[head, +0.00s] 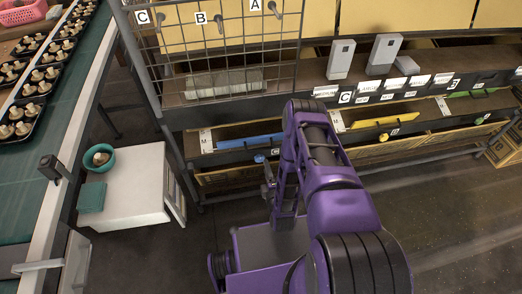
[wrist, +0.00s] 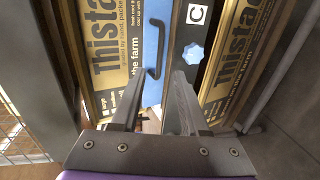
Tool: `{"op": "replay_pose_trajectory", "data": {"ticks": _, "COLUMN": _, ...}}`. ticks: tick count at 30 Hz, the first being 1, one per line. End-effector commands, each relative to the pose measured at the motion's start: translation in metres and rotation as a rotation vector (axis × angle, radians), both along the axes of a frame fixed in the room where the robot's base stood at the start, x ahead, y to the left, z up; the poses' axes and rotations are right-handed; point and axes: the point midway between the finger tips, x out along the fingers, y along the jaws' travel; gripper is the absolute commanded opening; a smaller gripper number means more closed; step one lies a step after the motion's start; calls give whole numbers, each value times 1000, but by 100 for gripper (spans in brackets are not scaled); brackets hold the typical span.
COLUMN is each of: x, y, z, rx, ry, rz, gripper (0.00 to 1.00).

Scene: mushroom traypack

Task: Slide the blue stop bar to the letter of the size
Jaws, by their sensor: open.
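The blue stop bar (head: 250,141) lies along the front of the left bay of the rack in the head view. In the wrist view the blue bar (wrist: 152,35) runs upright, with a dark bent handle (wrist: 157,48) and, beside it, a light blue knob (wrist: 193,55). A white letter C label (wrist: 197,14) sits by the knob. A letter M label (head: 206,141) is at the bar's left end in the head view. My gripper (wrist: 159,74) is open, its fingertips near the handle's lower end; I cannot tell if they touch it.
Yellow (head: 385,119) and green (head: 478,91) bars lie in bays farther right. Printed cartons (wrist: 105,45) show beside the blue bar. A wire mesh panel (head: 225,50) stands above the left bay. A white cabinet (head: 125,187) and conveyor (head: 60,130) stand left.

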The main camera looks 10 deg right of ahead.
Motion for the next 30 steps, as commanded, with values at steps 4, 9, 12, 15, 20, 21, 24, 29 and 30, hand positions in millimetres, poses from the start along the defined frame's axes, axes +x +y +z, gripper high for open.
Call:
{"op": "replay_pose_trajectory", "data": {"ticks": 4, "x": 34, "y": -1, "z": -7, "rx": 1, "ry": -5, "rz": -2, "gripper": 45}}
{"op": "replay_pose_trajectory", "data": {"ticks": 9, "x": 70, "y": -1, "z": -16, "rx": 0, "ry": -4, "rz": -2, "gripper": 45}}
{"op": "replay_pose_trajectory", "data": {"ticks": 12, "x": 88, "y": 0, "z": -19, "rx": 2, "ry": -3, "rz": -1, "gripper": 45}}
{"op": "replay_pose_trajectory", "data": {"ticks": 15, "x": 101, "y": -1, "z": -22, "rx": 1, "ry": -3, "rz": -2, "gripper": 45}}
{"op": "replay_pose_trajectory", "data": {"ticks": 20, "x": 114, "y": 0, "z": -24, "rx": 1, "ry": -1, "rz": -1, "gripper": 45}}
{"op": "replay_pose_trajectory", "data": {"ticks": 21, "x": 115, "y": 0, "z": -24, "rx": 0, "ry": 0, "rz": -1, "gripper": 45}}
{"op": "replay_pose_trajectory", "data": {"ticks": 24, "x": 117, "y": 0, "z": -24, "rx": 0, "ry": 0, "rz": -1, "gripper": 45}}
{"op": "replay_pose_trajectory", "data": {"ticks": 29, "x": 117, "y": 0, "z": -24, "rx": 0, "ry": 0, "rz": 0, "gripper": 45}}
{"op": "replay_pose_trajectory", "data": {"ticks": 30, "x": 117, "y": 0, "z": -24, "rx": 0, "ry": 0, "rz": 0, "gripper": 43}}
